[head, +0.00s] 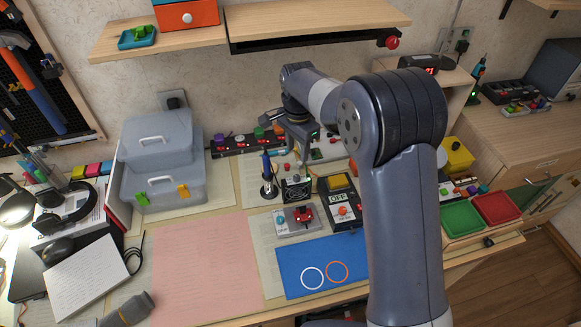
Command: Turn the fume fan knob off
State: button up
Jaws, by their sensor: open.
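A small black box with a round grille and a green glow (297,188), which looks like the fume fan, stands on the bench behind the red-topped device. I cannot make out its knob at this size. My gripper (303,165) is open, pointing down just above and behind this box, with nothing visible between its fingers. I cannot tell whether it touches anything. A black panel labelled OFF (338,197) is right of the box and carries a yellow block and an orange round control.
A soldering iron in its stand (268,180) is close left of the fan box. A device with a red knob (303,213) is in front. A strip with coloured knobs (238,143) runs along the wall behind. Red (497,208) and green trays lie right. The pink mat (205,268) is clear.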

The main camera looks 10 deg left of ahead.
aim_at(297, 176)
notch_tip(297, 176, down, 10)
jog(key=shift+f+p, duration=0.25)
jog(key=shift+p, duration=0.65)
grip_shut()
